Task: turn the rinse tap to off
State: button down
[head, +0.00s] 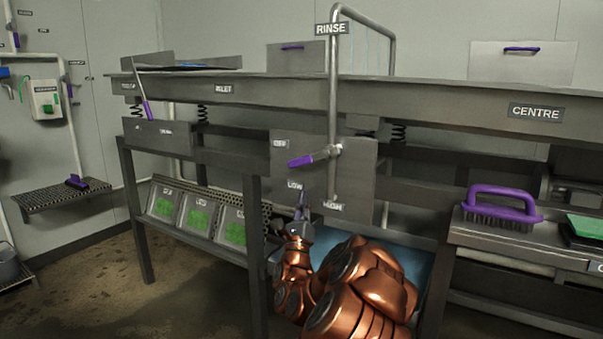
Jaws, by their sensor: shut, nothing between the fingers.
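The rinse tap's purple-ended lever (302,160) sits on a grey plate (360,175) under the RINSE sign (331,29). The lever points left and slightly down from its pivot, its tip between the OFF label (280,143) and the LOW label (295,185), nearer OFF. A HIGH label (333,206) is lower on the plate. My gripper (300,200) is shut and empty, pointing up below the lever near the LOW label. It appears apart from the lever; the exact depth gap cannot be told.
A vertical pipe (332,90) runs down past the tap. A steel bench (430,96) spans above. A purple brush (500,205) lies on a shelf at right. Green-marked panels (197,215) stand at lower left. Open floor (100,290) lies at left.

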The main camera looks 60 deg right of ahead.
aim_at(312, 158)
notch_tip(312, 158, up, 6)
jog(key=w+d, duration=0.2)
jog(key=shift+w+d+b, duration=0.15)
jog(key=shift+w+b, duration=0.1)
jog(key=shift+b, duration=0.2)
